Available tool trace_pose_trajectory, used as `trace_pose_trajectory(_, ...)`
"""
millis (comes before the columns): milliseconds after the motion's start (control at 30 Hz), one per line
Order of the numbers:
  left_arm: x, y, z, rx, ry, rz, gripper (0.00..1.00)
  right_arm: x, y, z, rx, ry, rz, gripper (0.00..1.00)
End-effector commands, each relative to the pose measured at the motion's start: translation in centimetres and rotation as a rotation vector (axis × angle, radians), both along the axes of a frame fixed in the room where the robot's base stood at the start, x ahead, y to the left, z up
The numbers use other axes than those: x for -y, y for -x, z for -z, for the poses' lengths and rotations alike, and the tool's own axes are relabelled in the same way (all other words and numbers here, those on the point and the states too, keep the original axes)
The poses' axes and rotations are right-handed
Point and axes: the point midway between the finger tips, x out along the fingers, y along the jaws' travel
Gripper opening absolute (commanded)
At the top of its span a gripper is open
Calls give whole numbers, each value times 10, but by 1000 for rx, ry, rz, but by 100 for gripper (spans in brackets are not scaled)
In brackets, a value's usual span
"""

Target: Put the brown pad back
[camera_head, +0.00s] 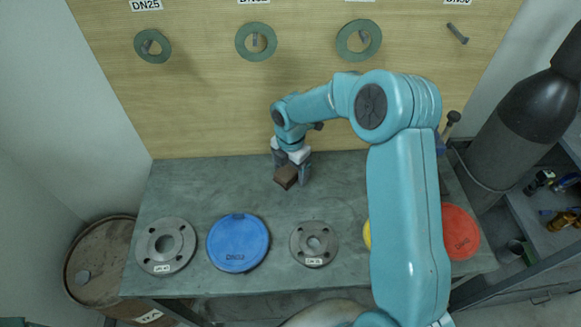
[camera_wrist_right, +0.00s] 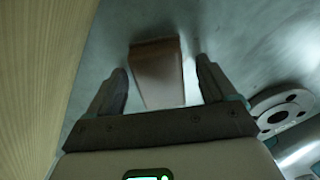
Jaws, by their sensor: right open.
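The brown pad (camera_head: 286,177) is a small brown block at the back middle of the grey bench. It also shows in the right wrist view (camera_wrist_right: 157,72), between the two fingers. My right gripper (camera_head: 291,172) is open with its fingers on either side of the pad. In the wrist view a gap shows between each finger (camera_wrist_right: 160,88) and the pad. I cannot tell whether the pad rests on the bench. My left gripper is not in view.
On the bench (camera_head: 190,195) lie a grey flange (camera_head: 150,263), a blue disc (camera_head: 238,257), a second grey flange (camera_head: 300,250) and a red disc (camera_head: 460,232). My arm partly hides a yellow disc (camera_head: 367,235). Green rings (camera_head: 141,57) hang on the wooden board (camera_head: 200,100) behind.

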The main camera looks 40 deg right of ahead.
Motion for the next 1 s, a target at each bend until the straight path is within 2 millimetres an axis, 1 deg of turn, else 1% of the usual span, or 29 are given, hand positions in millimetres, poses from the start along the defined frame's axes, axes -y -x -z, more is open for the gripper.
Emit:
trace_pose_trajectory(67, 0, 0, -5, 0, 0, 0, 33, 0, 0, -7, 1, 1, 0, 85)
trace_pose_trajectory(167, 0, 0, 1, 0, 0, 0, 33, 0, -1, -18, 6, 2, 0, 85)
trace_pose_trajectory(400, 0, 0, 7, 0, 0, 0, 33, 0, -1, -74, 7, 2, 1, 85)
trace_pose_trajectory(500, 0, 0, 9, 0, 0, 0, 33, -1, -1, -95, 5, 1, -1, 85)
trace_pose_trajectory(600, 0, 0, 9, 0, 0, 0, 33, 0, 0, -110, 3, 0, 0, 85)
trace_pose_trajectory(767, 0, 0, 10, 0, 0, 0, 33, 0, 0, -122, 1, 0, 0, 85)
trace_pose_trajectory(1000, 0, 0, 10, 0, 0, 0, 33, 0, 0, -123, 0, 0, 0, 85)
